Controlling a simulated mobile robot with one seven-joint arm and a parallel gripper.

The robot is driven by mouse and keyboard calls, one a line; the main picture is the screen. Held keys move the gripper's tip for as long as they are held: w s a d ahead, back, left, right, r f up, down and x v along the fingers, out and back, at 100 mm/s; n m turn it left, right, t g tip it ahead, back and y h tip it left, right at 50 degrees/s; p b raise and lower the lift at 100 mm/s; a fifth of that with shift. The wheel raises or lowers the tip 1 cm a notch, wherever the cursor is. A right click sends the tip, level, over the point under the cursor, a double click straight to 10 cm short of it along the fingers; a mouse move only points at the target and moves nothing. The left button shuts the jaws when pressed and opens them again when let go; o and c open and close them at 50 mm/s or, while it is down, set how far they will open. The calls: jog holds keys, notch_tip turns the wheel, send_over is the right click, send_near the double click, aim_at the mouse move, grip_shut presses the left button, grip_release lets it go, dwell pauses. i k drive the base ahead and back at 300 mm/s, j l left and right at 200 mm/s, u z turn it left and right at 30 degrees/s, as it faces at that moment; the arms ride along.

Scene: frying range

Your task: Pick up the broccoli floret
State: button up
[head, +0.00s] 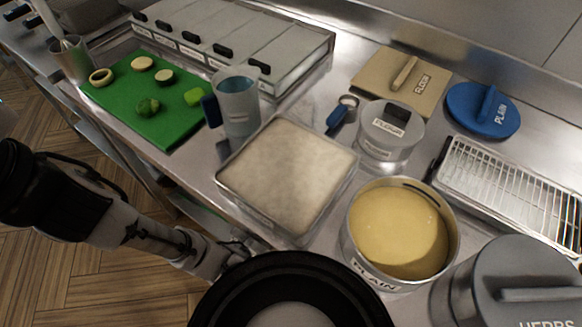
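The broccoli floret (148,107) is a small, dark green, bumpy piece. It lies on the green cutting board (172,131) at the left of the counter, near the middle of the board. My arm crosses the lower left of the head view, below and in front of the counter. No gripper fingers show, so I cannot see whether my gripper is open or shut. Nothing touches the floret, and it is in plain sight.
Several pale-centred slices (141,63) and a bright green piece (194,97) share the board. A clear jug with a blue handle (238,103) stands at its right. A metal cup (72,60) stands at its left, lidded bins (268,46) behind. A floury tray (287,172) is nearer.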

aim_at(147, 107)
jog(key=i+j, duration=0.1)
jog(key=j, duration=0.4)
jog(key=i+j, duration=0.1)
jog(key=j, duration=0.45)
jog(key=i+j, duration=0.1)
jog(key=j, duration=0.4)
jog(key=i+j, duration=0.1)
jog(key=j, duration=0.9)
jog(key=i+z, duration=0.05)
jog(key=i, duration=0.05)
